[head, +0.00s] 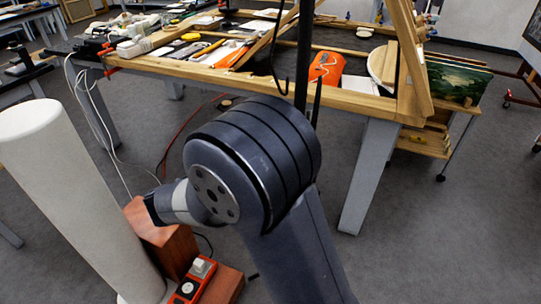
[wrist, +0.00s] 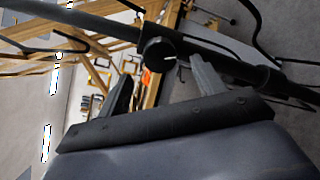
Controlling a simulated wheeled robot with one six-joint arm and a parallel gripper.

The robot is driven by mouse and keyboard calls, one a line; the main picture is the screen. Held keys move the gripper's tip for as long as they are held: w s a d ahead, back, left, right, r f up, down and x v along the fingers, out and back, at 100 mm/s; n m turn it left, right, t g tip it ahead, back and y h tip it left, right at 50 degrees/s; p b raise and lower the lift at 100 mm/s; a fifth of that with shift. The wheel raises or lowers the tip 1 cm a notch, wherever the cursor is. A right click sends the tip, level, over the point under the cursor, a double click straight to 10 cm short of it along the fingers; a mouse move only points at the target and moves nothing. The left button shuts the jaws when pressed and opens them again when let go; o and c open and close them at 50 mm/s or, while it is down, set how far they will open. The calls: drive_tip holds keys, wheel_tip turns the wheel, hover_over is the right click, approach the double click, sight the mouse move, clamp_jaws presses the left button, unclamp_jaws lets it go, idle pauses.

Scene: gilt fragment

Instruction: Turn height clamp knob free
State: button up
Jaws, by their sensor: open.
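In the wrist view, a round black knob (wrist: 158,51) sits on a black pole (wrist: 95,26) that crosses the upper part of the picture at a slant. My gripper (wrist: 161,69) is open, with one finger at lower left of the knob and one at its right. The knob shows in the gap, near the fingertip level. A gap shows on both sides, and I cannot tell how far ahead of the fingertips it is. In the head view a black upright pole (head: 304,50) rises behind my arm. My arm hides the gripper and knob there.
A wooden table (head: 375,107) with tools, papers and an orange item (head: 326,68) stands behind my arm. A wooden easel-like frame (head: 405,50) rises at its right. A white cylinder (head: 70,190) and an orange power box (head: 192,281) are at left.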

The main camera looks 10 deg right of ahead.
drive_tip(key=v, duration=0.4)
drive_tip(key=shift+f, duration=0.1)
drive_tip(key=x, duration=1.1)
drive_tip(key=shift+s+a, duration=0.1)
drive_tip(key=shift+a, duration=0.05)
idle(0.3)
